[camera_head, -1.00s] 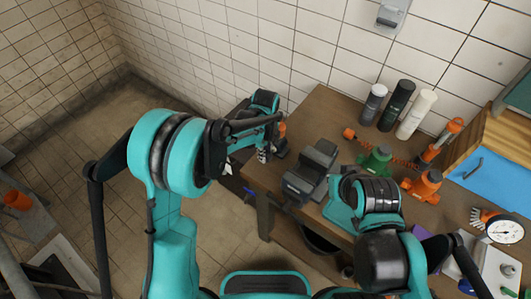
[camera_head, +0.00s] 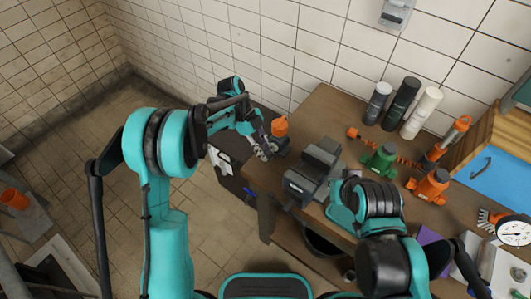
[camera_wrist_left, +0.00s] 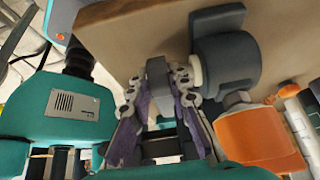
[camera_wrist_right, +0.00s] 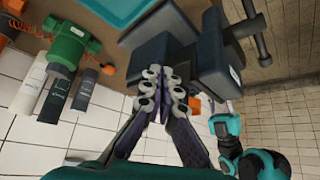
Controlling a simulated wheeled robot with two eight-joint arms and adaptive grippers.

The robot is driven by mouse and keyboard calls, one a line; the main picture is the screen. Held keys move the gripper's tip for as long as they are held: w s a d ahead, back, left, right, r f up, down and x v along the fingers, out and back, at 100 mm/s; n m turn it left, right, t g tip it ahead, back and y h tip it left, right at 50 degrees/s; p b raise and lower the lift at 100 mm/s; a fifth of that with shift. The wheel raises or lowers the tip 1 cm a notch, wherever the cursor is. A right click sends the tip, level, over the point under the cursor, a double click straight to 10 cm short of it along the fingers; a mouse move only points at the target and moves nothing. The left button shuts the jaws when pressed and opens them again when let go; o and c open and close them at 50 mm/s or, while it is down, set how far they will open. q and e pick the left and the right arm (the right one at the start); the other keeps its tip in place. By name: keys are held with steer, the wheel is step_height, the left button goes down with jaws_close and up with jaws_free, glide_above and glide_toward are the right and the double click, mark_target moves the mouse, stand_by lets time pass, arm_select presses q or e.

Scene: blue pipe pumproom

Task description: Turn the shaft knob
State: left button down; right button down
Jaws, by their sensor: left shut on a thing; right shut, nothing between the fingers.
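The shaft knob is a dark grey block (camera_wrist_left: 157,70) in the left wrist view. It sits beside a pale collar on a grey round housing (camera_wrist_left: 228,62). My left gripper (camera_wrist_left: 157,85) is shut on the knob, one finger on each side. In the head view my left gripper (camera_head: 263,148) is at the bench's left end, beside the small grey unit and its orange part (camera_head: 280,126); the knob itself is too small to make out there. My right gripper (camera_wrist_right: 165,88) is shut and empty near the dark vise; my right arm hides it in the head view.
The dark vise (camera_head: 313,170) stands on the wooden bench (camera_head: 328,105), right of the left gripper. Green (camera_head: 379,160) and orange (camera_head: 431,186) tools, several bottles and a gauge (camera_head: 514,232) are farther right. The tiled wall closes off the back; open floor lies left.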

arm_select(q)
steer(key=shift+g+h, duration=0.3)
steer(key=shift+h, duration=0.2)
steer(key=c, duration=1.7)
jaws_free()
steer(key=shift+a, duration=0.1)
steer(key=shift+w, duration=0.1)
steer(key=v, duration=1.2)
